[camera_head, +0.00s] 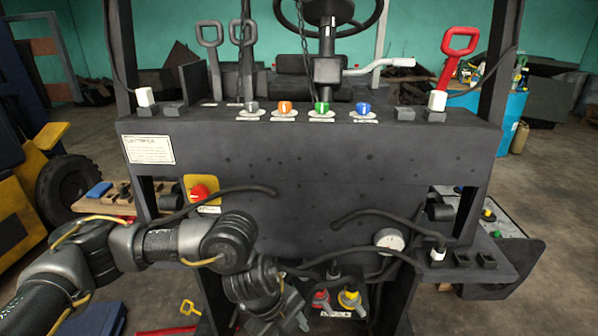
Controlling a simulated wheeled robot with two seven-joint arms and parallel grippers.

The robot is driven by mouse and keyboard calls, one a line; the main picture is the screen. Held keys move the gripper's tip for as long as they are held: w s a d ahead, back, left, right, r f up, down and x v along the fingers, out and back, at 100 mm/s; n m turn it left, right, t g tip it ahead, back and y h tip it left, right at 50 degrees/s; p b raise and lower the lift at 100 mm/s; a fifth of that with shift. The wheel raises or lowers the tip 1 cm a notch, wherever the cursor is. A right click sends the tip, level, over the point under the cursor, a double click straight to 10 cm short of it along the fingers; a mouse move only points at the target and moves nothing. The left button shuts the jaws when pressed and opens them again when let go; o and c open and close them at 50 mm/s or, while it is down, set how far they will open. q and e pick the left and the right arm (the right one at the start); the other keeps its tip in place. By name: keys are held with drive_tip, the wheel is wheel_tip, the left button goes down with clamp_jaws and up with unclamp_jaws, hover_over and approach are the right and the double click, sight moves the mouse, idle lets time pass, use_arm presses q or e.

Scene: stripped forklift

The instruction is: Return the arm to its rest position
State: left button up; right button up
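My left arm comes in from the left and bends down in front of the forklift's dark panel (330,215). Its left gripper (292,316) points down at the bottom middle, in front of the lower opening and left of the red and yellow connectors (348,298). The fingers are small and partly cut by the picture's lower edge, so I cannot tell whether they are open or shut. My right arm and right gripper are not in view.
A red button on a yellow plate (201,194) sits just above my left forearm. Loose black cables (375,215) hang across the panel. Colored knobs (322,109), levers and a red handle (458,50) line the top. A side tray (490,225) stands right.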

use_arm(q)
drive_tip(key=s+d+r+n+t+h, duration=0.2)
drive_tip(key=d+r+n+h, duration=0.15)
drive_tip(key=d, duration=0.35)
drive_tip(key=s+d+r+n+t+h, duration=0.2)
drive_tip(key=d+h, duration=0.3)
drive_tip(key=d, duration=0.1)
drive_tip(key=w+a+f+n+t+y, duration=0.1)
drive_tip(key=a+f+n+t+y, duration=0.3)
drive_tip(key=a+n, duration=0.4)
drive_tip(key=a+f+n+t+y, duration=0.1)
drive_tip(key=a+f+n+y, duration=0.3)
drive_tip(key=a, duration=0.7)
drive_tip(key=s+a+f+n+g+y, duration=0.2)
drive_tip(key=s+a+f+n+g, duration=0.15)
drive_tip(key=s+a+f, duration=0.4)
drive_tip(key=s+a+f+n+g+y, duration=0.2)
drive_tip(key=s+a+f+n, duration=0.2)
drive_tip(key=s+a, duration=0.55)
wheel_tip(320, 180, down, 23)
drive_tip(key=s+a+f+m+g, duration=0.1)
drive_tip(key=s+a+f+g, duration=0.1)
drive_tip(key=s+f, duration=1.4)
wheel_tip(320, 180, down, 2)
drive_tip(key=shift+s+a, duration=0.3)
drive_tip(key=shift+a, duration=0.05)
